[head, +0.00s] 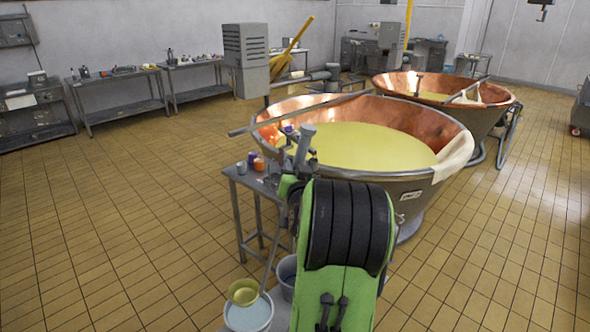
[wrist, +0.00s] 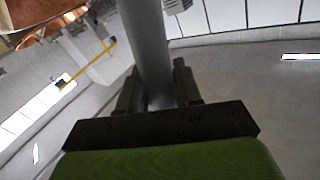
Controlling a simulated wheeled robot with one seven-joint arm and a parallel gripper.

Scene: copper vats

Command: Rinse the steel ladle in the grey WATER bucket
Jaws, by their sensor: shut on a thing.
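The steel ladle's bowl (head: 243,292) looks yellowish and shows at the bottom of the head view, overlapping the back rim of a pale bucket (head: 248,317). The pale bucket holds light blue liquid. I cannot tell how high the bowl is above it. The ladle's grey handle rises to my gripper (head: 290,186), which is shut on it. In the wrist view the handle (wrist: 147,45) stands between the two dark fingers of my gripper (wrist: 158,92). A second, grey bucket (head: 287,289) stands just right of the first, partly hidden by my arm. No bucket label is readable.
A small steel table (head: 243,178) with jars stands behind the buckets. Beside it is a large copper vat (head: 440,150) of yellow liquid, with a second vat (head: 495,118) behind. Workbenches line the back wall. The tiled floor (head: 110,220) at left is clear.

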